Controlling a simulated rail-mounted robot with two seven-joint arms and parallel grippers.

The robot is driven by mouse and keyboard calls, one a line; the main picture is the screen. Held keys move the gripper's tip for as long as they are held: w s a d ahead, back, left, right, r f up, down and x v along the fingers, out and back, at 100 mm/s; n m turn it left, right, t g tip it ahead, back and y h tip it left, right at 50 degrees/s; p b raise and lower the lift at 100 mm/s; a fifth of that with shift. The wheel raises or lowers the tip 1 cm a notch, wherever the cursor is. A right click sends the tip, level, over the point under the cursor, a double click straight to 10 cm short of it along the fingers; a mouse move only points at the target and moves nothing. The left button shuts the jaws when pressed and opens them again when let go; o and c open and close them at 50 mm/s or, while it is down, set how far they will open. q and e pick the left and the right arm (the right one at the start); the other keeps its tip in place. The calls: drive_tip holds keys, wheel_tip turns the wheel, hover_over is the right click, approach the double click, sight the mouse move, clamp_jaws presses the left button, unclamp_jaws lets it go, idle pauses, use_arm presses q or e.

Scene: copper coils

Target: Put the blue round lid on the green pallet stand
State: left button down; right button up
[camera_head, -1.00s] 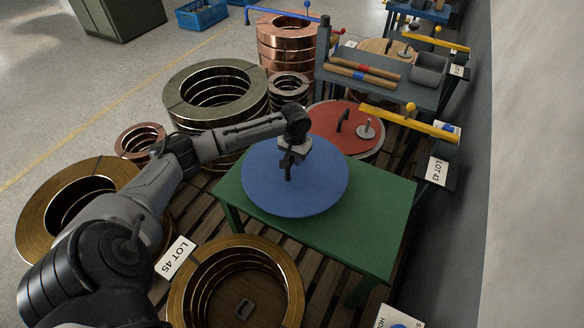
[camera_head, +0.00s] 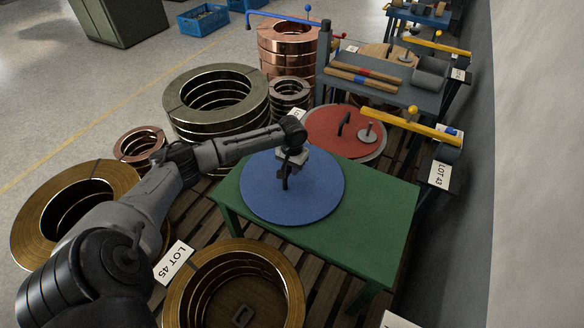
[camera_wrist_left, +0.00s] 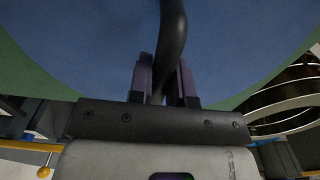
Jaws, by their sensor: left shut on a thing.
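The blue round lid (camera_head: 315,195) is over the left part of the green pallet stand (camera_head: 380,226) in the head view. It looks flat, on or just above the green top; I cannot tell whether it touches. Its left edge reaches the stand's left side. My left gripper (camera_head: 286,178) is above the lid's middle, shut on its dark handle. In the left wrist view the fingers (camera_wrist_left: 165,85) close around the handle (camera_wrist_left: 172,40), with the blue lid (camera_wrist_left: 80,45) filling the view behind. My right gripper is not in view.
A red round lid (camera_head: 340,130) lies behind the stand. Brass coils (camera_head: 185,285) stand in front, and a grey-green coil (camera_head: 180,95) and copper coils (camera_head: 285,60) stand behind. A blue-grey bench (camera_head: 405,88) is at the back right. The stand's right part is bare.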

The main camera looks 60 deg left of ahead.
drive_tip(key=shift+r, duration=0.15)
use_arm(q)
drive_tip(key=c, duration=1.5)
unclamp_jaws()
drive_tip(key=shift+f, duration=0.15)
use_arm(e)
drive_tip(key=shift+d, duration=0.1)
use_arm(q)
drive_tip(key=o, duration=0.4)
drive_tip(key=shift+o, duration=0.2)
